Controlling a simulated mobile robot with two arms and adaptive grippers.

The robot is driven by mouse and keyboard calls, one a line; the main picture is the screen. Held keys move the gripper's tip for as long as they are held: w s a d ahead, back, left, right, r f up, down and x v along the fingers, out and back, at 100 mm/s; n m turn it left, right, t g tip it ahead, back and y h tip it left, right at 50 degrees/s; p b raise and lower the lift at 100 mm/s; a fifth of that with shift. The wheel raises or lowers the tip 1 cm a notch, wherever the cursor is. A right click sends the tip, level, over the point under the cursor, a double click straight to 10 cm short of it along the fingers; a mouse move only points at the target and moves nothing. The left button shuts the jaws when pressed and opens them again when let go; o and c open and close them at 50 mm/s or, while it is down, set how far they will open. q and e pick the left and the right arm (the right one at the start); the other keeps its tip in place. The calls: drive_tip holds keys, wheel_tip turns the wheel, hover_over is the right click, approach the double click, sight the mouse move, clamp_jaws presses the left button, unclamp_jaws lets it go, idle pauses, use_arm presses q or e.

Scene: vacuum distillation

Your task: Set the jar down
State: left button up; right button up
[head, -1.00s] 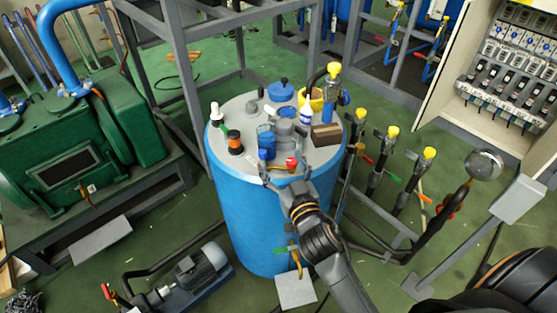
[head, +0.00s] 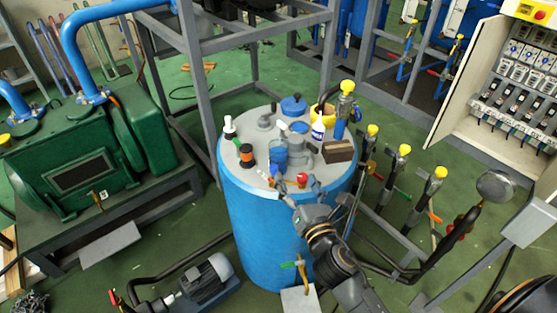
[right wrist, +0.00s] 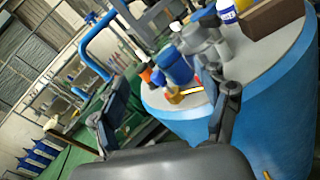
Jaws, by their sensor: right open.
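A blue jar (head: 278,150) stands upright on the grey top of the blue drum (head: 250,225), near its front. A smaller blue piece shows just below it. The jar also shows in the right wrist view (right wrist: 175,66), beyond and between my fingers. My right gripper (head: 288,187) is at the drum's front rim, open and apart from the blue jar. In the right wrist view the fingers of my right gripper (right wrist: 168,108) are spread with nothing held between them. My left gripper is not in view.
A small red-topped item (head: 302,178) is close to my right fingers. A white bottle (head: 318,128), a brown block (head: 338,151) and a yellow container share the drum top. Pipes with yellow caps stand right of the drum; a grey frame rises behind it.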

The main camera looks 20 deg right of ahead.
sight(281, 153)
drive_tip(key=w+n, duration=0.2)
drive_tip(key=w, duration=0.2)
drive_tip(key=w+n+p, duration=0.1)
drive_tip(key=w+n, duration=0.1)
drive_tip(key=w, duration=0.2)
drive_tip(key=shift+w+d, duration=0.2)
drive_tip(key=shift+w, duration=0.15)
drive_tip(key=w, duration=0.5)
drive_tip(key=shift+a+f+p, duration=0.15)
drive_tip(key=shift+p, duration=0.15)
drive_tip(key=shift+c, duration=0.5)
clamp_jaws()
